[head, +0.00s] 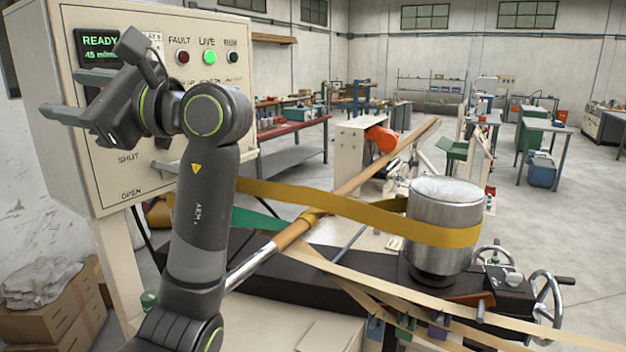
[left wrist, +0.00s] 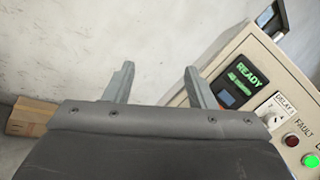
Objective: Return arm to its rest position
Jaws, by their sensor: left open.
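My left gripper (head: 68,98) is raised in front of the cream control panel (head: 160,120) at the upper left of the head view. Its two fingers are apart, with nothing between them, and point left. The left wrist view also shows the open fingers (left wrist: 158,85) against the pale wall, with the panel to their right. The panel's screen (head: 101,41) reads READY in green. The LIVE lamp (head: 210,57) glows green and the FAULT lamp (head: 183,57) is dark red. My forearm hides part of the panel. My right gripper is not in view.
The spiral winder's metal drum (head: 440,215) stands to the right with a yellow belt (head: 340,205) around it. A brown tube (head: 385,163) runs diagonally across the winder. Handwheels (head: 545,300) are at the lower right. Cardboard boxes (head: 50,320) are at the lower left.

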